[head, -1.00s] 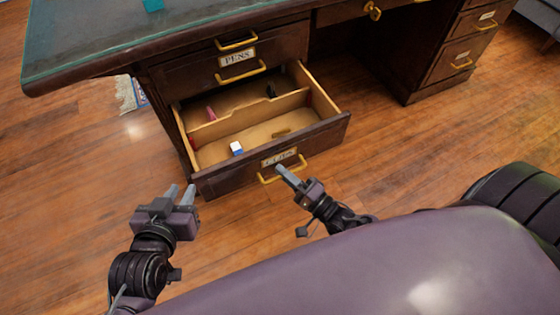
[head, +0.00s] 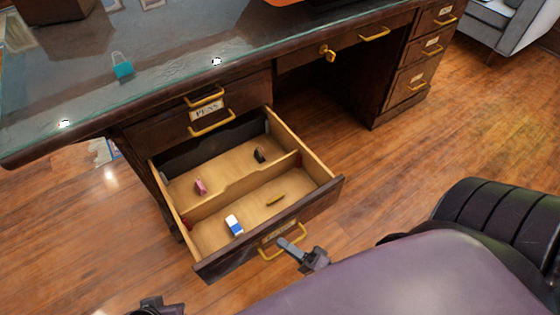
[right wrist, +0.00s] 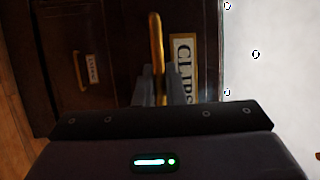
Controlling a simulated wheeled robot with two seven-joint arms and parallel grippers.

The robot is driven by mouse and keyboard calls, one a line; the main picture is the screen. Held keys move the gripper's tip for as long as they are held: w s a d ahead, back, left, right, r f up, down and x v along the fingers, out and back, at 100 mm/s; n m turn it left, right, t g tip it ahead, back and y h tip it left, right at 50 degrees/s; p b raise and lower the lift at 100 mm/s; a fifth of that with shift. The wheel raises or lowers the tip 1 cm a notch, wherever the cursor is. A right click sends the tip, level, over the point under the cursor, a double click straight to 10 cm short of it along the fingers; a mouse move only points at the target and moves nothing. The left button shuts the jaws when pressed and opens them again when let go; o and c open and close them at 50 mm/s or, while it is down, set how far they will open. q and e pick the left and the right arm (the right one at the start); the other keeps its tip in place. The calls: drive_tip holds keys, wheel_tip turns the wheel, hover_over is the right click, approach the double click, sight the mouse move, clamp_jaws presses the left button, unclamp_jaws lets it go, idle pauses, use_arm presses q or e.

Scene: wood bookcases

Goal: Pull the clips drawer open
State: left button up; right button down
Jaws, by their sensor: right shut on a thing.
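The drawer holds a blue-and-white block (head: 234,225), a pink item (head: 200,187), a black item (head: 259,155) and a yellowish item (head: 276,200). The PENS drawer (head: 205,112) above is shut. A teal padlock-shaped thing (head: 122,70) is on the desktop. Wooden floor (head: 390,165) is clear at right.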

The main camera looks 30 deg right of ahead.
drive_tip(key=shift+s, duration=0.6)
drive_tip(key=c, duration=1.5)
unclamp_jaws()
drive_tip(key=v, duration=0.8)
